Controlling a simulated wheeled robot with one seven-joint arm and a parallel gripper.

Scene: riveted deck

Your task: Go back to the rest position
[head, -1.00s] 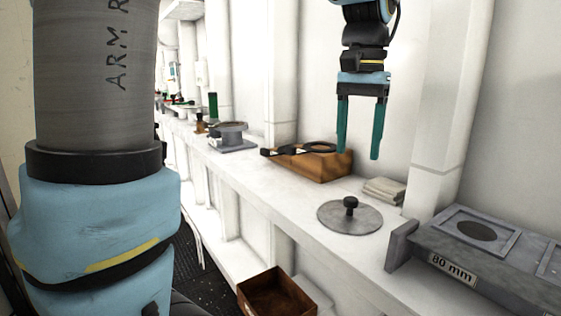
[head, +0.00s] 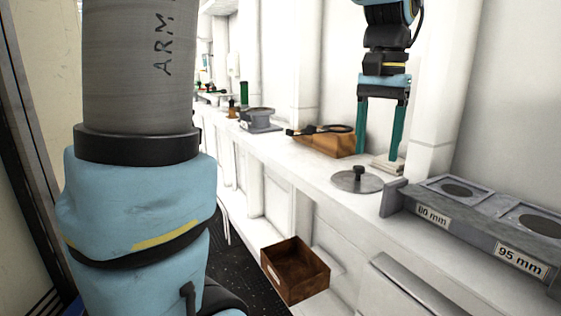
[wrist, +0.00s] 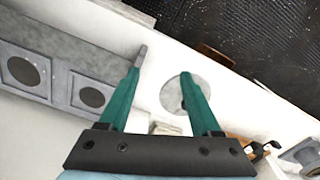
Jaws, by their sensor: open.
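My gripper (head: 380,132) hangs in the air over the white shelf (head: 310,165), its two green fingers pointing down, spread apart with nothing between them. In the wrist view my gripper (wrist: 160,92) is also open and empty. A grey round lid with a black knob (head: 358,181) lies on the shelf below the gripper. The lid (wrist: 172,97) shows partly behind the right finger in the wrist view.
A grey block with round recesses, labelled 80 mm and 95 mm (head: 470,228), stands at the right. A wooden block (head: 335,146) with a dark ringed tool is behind the lid. A brown open box (head: 296,270) sits lower, by the dark floor (head: 235,262).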

